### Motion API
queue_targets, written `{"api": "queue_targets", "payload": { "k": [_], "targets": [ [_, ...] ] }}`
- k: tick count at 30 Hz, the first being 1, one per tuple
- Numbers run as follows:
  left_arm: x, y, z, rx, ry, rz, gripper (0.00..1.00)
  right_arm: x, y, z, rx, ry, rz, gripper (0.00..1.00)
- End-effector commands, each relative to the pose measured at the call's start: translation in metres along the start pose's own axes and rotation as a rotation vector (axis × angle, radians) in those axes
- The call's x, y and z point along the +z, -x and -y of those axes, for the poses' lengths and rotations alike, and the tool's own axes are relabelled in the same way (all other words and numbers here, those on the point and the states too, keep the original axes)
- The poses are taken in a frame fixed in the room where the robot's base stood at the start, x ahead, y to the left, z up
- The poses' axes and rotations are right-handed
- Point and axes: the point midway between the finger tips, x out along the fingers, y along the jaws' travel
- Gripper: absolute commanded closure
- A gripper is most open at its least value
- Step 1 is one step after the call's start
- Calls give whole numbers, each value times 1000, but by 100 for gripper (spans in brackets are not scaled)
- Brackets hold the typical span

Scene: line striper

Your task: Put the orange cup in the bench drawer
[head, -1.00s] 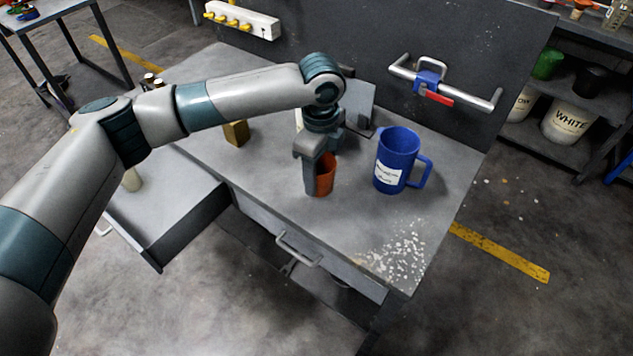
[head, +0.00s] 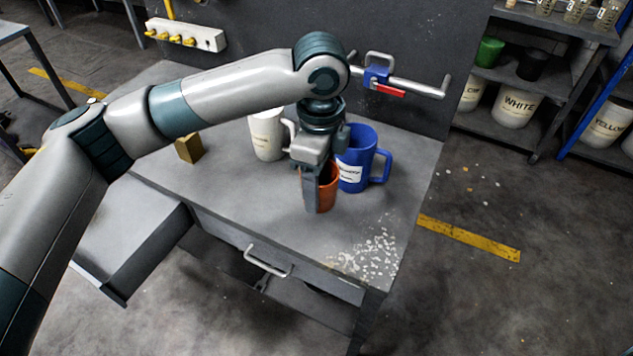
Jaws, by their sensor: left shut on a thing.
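The orange cup (head: 328,189) is in my left gripper (head: 314,188), whose fingers are shut on it and cover its left side. It is upright over the bench top (head: 270,210), in front of the blue mug (head: 354,166). I cannot tell whether its base touches the bench. My right gripper is not in view.
A white mug (head: 266,135) stands behind my gripper, and a small brown block (head: 189,147) lies to the left. A blue and red clamp (head: 382,82) is on a rail at the back panel. The bench's front right is clear apart from paint specks.

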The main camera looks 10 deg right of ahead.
Motion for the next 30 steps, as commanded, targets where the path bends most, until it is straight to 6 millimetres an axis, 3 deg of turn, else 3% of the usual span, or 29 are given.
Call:
{"api": "queue_targets", "payload": {
  "k": [11, 17, 23, 30],
  "targets": [
    [2, -1, 0, 0, 12, -1, 74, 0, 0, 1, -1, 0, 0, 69],
    [19, -4, -7, -1, 132, -4, 74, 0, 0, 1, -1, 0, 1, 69],
    [57, -11, -24, -1, 418, -8, 74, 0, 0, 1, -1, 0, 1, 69],
    [113, -22, -60, 0, 890, -13, 74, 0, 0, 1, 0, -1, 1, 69]
  ]
}}
